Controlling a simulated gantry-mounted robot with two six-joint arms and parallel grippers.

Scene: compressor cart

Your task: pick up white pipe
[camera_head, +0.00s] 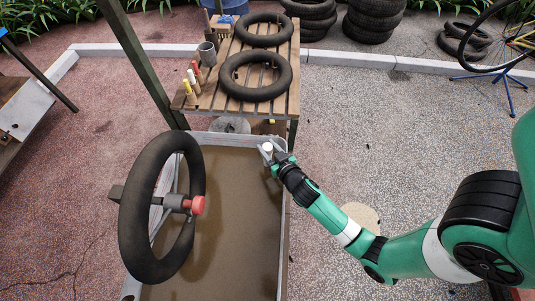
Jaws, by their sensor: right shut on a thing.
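My right gripper (270,153) reaches in from the right and is at the far right corner of the tub, by its rim. It is shut on a small white piece, the white pipe (268,147), of which only a short end shows between the fingers. The rest of the pipe is hidden or too small to make out. My left gripper is not in view.
A tub of brown water (235,240) lies below. A black tire (135,225) with a red knob (198,205) stands upright at its left. Behind is a slatted wooden table (208,98) with two black tubes (255,76), a grey cup (207,54) and markers.

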